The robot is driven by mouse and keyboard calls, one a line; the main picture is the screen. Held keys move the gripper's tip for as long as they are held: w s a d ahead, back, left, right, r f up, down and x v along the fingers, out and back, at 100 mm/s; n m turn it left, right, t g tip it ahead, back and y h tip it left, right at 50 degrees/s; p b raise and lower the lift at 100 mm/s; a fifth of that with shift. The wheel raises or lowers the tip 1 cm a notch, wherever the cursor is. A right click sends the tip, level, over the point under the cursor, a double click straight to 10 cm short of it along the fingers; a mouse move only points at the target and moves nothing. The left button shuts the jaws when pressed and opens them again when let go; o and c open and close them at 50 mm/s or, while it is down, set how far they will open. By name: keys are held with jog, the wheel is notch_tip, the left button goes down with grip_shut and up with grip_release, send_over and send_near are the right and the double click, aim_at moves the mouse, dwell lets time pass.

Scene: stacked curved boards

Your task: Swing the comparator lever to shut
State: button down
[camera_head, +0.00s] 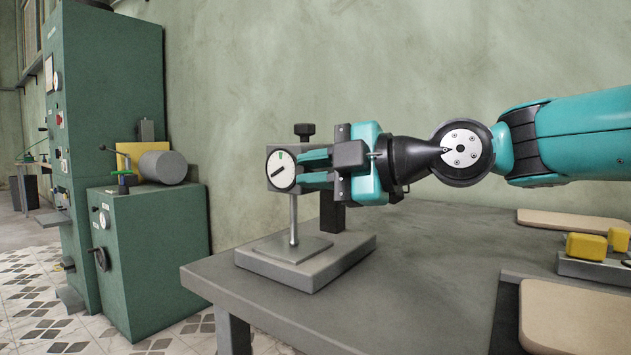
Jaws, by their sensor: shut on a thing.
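The comparator stands on a grey base plate (335,262) near the table's left end. Its round white dial (281,169) faces left-front, with a dark pointer toward the lower left and a green mark near the top. A thin metal stem (294,217) runs down from the dial to a small square plate (291,248). My gripper (302,168) reaches in from the right, level with the dial. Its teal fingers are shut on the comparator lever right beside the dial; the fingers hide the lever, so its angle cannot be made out.
A black knob (304,130) tops the comparator's column behind my gripper. The grey table (440,250) is clear to the right, up to beige boards (570,320) and yellow blocks (586,246). A green machine (150,250) stands left, apart from the table.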

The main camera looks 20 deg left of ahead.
jog(key=shift+f, duration=0.1)
jog(key=c, duration=1.1)
grip_release()
jog(key=s+d+r, duration=0.1)
jog(key=d+r, duration=0.1)
jog(key=d, duration=1.5)
jog(key=shift+s+r, duration=0.2)
jog(key=shift+r, duration=0.1)
jog(key=shift+s+d, duration=0.1)
jog(key=shift+d, duration=0.05)
